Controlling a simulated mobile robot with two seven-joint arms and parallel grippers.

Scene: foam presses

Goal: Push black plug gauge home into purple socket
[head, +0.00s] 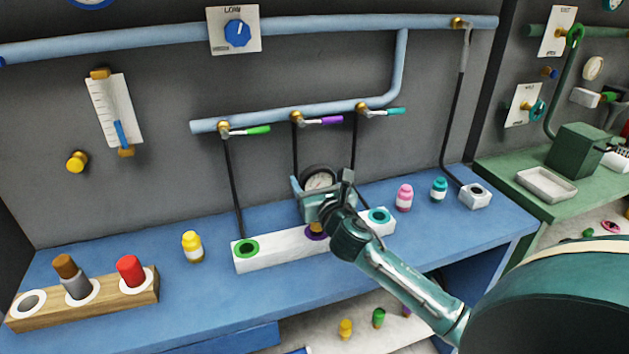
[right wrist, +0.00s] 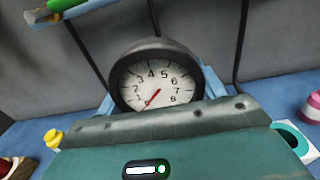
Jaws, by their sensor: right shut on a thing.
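The black plug gauge shows its round white dial and black rim (head: 319,179) above the middle of the white block (head: 285,249). Its dial also faces the right wrist view (right wrist: 157,82), with a red needle pointing to the lower left. The purple socket (head: 314,236) is in the middle of that block, partly hidden behind my gripper. My right gripper (head: 318,207) is shut on the gauge, directly above the purple socket. A brass part shows at the socket; how deep it sits cannot be told. My left gripper is in neither view.
The block also has a green socket (head: 246,249) and a teal socket (head: 379,215). A wooden rack (head: 90,306) stands at left, a yellow bottle (head: 192,246) nearer the block. Pink (head: 404,198) and teal (head: 439,189) bottles stand right. Hoses hang from the blue pipe (head: 300,113) behind.

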